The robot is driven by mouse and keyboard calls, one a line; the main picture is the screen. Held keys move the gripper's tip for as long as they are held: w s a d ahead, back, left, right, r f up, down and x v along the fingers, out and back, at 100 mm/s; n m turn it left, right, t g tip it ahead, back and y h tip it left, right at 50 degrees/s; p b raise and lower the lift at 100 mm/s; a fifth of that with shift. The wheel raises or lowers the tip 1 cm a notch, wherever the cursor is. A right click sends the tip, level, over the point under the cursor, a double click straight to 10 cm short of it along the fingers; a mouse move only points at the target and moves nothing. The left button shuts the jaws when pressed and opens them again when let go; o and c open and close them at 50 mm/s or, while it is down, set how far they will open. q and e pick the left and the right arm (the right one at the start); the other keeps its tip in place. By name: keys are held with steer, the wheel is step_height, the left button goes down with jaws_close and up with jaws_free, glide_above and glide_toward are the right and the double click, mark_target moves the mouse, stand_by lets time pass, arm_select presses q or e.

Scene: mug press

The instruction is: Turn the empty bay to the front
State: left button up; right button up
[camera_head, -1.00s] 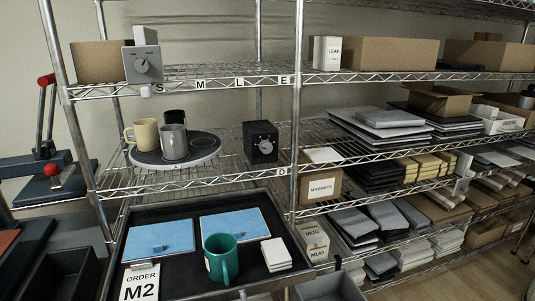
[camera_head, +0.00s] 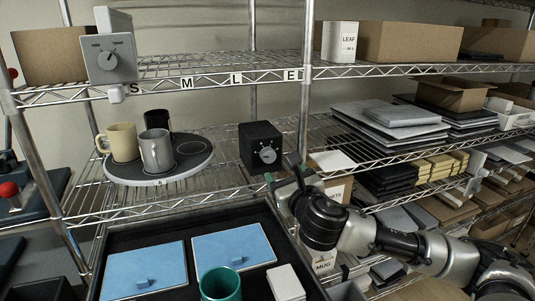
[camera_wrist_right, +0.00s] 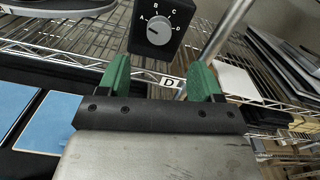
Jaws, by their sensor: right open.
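A round grey turntable (camera_head: 165,178) stands on the middle shelf. It holds a cream mug (camera_head: 122,142), a grey mug (camera_head: 157,150) and a black mug (camera_head: 157,120). Its bay at the right, marked by a dark ring (camera_head: 191,148), is empty. A black box (camera_head: 262,146) with a grey knob (camera_head: 267,155) stands to its right. In the right wrist view the knob (camera_wrist_right: 159,30) has letters A to D around it; its exact setting is hard to read. My right gripper (camera_head: 281,168) is open and empty, just in front of and below the box, apart from it. My left gripper is out of view.
A shelf post (camera_head: 305,90) stands right of the box. The shelf's wire front edge (camera_head: 200,202) runs between my gripper and the box. Below is a black tray with blue pads (camera_head: 145,270) and a teal mug (camera_head: 220,285). A grey dial unit (camera_head: 110,60) sits on the upper shelf.

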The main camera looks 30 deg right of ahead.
mark_target(270, 157)
steer(key=x, duration=0.5)
steer(key=shift+r+p, duration=0.1)
steer(key=shift+p, duration=0.25)
steer(key=x, duration=0.4)
steer(key=shift+w+d, duration=0.1)
steer(key=shift+w, duration=0.1)
steer(key=shift+c, duration=1.1)
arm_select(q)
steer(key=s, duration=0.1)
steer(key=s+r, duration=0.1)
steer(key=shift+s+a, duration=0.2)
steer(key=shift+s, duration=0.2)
arm_select(e)
steer(key=c, duration=0.7)
